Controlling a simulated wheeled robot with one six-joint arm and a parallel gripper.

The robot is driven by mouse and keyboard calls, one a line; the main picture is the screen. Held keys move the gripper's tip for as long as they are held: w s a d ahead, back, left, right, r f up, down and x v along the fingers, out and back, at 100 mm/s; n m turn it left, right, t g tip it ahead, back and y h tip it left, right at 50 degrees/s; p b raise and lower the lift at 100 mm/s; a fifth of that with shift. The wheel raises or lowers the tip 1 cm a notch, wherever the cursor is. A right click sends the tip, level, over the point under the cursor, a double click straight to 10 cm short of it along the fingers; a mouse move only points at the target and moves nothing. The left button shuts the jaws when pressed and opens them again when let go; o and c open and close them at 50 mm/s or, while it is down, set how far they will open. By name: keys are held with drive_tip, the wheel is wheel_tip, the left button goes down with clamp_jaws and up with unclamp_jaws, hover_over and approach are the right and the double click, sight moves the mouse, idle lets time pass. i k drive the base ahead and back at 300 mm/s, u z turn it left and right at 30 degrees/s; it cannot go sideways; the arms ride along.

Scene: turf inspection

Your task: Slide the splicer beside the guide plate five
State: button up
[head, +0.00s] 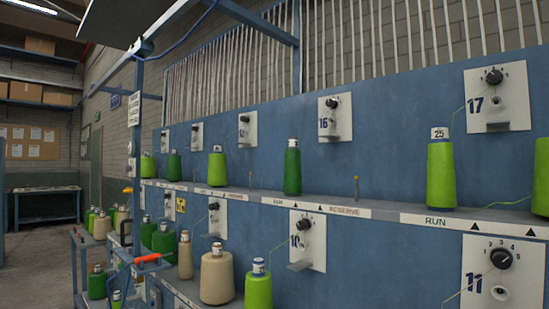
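An orange-red tool (148,258), which may be the splicer, is at the lower left near the front edge of the lower rack. A blue hose (123,272) runs close by it. I cannot tell what it rests on. White guide plates with dials are fixed to the blue panel. Plates 17 (509,108), 16 (345,112), 10 (317,250) and 11 (522,284) can be read. The farther plates are too small to read, and I cannot pick out a plate five. My gripper is not in view.
Green cones (442,175) and beige cones (217,280) stand along the shelves (385,212), with yarn running to the plates. A trolley with cones (97,285) stands at the left. A blue post (137,160) rises beside it. The floor (38,270) at far left is clear.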

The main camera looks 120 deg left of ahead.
sight(128, 252)
drive_tip(key=u, duration=4.8)
drive_tip(key=i, duration=2.25)
drive_tip(key=u, duration=0.05)
